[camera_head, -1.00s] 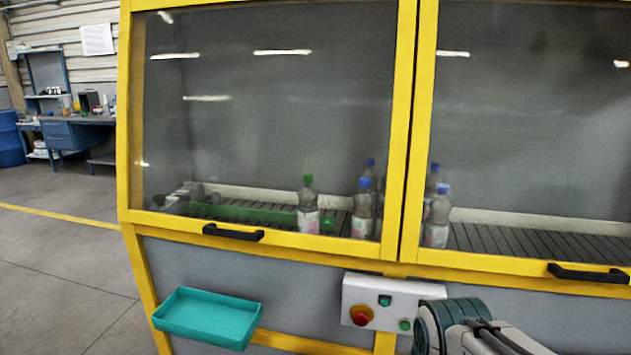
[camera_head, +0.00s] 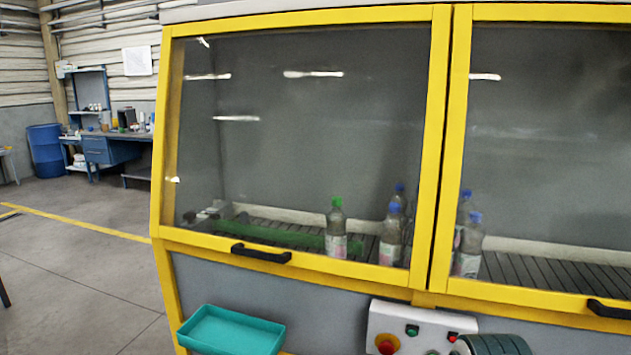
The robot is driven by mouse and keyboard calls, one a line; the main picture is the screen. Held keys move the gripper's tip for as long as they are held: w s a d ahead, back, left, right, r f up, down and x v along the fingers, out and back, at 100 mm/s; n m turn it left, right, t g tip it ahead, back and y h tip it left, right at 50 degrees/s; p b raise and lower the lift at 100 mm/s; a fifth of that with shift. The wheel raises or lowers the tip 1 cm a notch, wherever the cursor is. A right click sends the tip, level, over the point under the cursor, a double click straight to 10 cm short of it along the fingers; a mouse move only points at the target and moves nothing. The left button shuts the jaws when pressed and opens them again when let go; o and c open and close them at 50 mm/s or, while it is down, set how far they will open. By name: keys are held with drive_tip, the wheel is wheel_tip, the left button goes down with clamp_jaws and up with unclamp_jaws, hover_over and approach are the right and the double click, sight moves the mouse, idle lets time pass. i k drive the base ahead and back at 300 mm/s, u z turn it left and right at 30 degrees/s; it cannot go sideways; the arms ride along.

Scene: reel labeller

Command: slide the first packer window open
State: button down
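The left packer window (camera_head: 300,140) has a yellow frame and a clear pane, and it looks closed. Its black handle (camera_head: 261,254) sits on the lower frame bar. The right packer window (camera_head: 550,140) also looks closed, with its black handle (camera_head: 608,309) at the right edge. Behind the panes, bottles with blue caps (camera_head: 392,236) and one with a green cap (camera_head: 336,230) stand on a dark slatted conveyor. A part of my arm shows at the bottom right. My gripper is outside the view.
A teal tray (camera_head: 232,331) sticks out below the left window. A control box (camera_head: 420,327) with a red knob and buttons is beside it, below the frame. Open floor lies at the left, with a blue workbench (camera_head: 110,150) and drum (camera_head: 45,150) far back.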

sight(439, 16)
drive_tip(key=u, duration=0.55)
drive_tip(key=k, duration=0.65)
drive_tip(key=u, duration=0.5)
drive_tip(key=i, duration=1.1)
drive_tip(key=z, duration=0.85)
